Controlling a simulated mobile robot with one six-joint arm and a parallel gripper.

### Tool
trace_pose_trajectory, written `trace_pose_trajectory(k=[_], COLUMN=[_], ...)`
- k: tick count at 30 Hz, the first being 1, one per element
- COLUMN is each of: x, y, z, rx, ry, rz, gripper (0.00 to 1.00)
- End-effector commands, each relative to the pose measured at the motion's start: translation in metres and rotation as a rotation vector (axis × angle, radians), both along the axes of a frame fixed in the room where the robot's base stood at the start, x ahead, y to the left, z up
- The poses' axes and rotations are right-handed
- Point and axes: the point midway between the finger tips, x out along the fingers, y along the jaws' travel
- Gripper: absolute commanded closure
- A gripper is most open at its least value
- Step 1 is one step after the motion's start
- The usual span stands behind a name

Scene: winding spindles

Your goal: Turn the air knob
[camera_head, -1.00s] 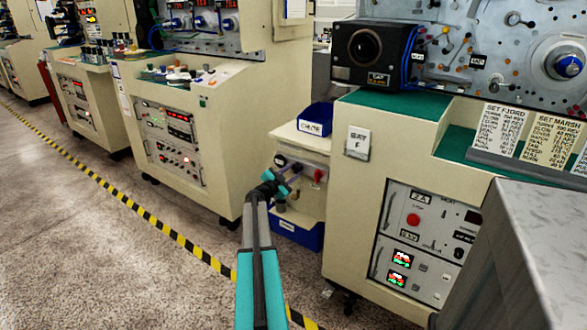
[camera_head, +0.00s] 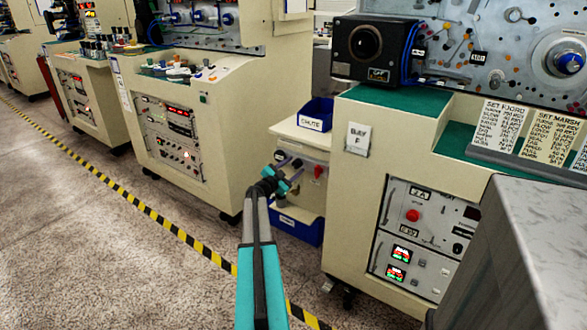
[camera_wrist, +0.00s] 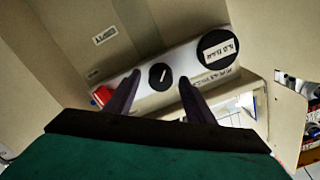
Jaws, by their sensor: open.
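A round black knob (camera_wrist: 160,76) with a white pointer line shows on the pale panel in the wrist view. It lies between the two dark purple fingers of my gripper (camera_head: 293,168), which are open. The fingertips frame the knob left and right in the picture; I cannot tell whether they touch it. In the head view my gripper is in front of the panel (camera_head: 313,157) of a small cabinet between two machines, and covers the knob's area. I cannot read a label for the knob.
A black-rimmed round dial (camera_wrist: 219,48) sits right of the knob, and a red part (camera_wrist: 102,95) sits left. A blue CHUTE bin (camera_head: 315,115) stands on top of the cabinet; another blue bin (camera_head: 302,228) is below. The BAY F machine (camera_head: 345,200) stands close on the right.

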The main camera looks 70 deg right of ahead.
Motion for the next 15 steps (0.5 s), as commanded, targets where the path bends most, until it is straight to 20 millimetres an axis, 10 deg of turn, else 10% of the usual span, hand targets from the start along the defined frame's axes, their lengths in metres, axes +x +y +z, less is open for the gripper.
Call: trace_pose_trajectory(k=[15], x=[0.011], y=[0.046], z=[0.001], rx=[0.000], ry=[0.000], rz=[0.001], gripper=[0.51])
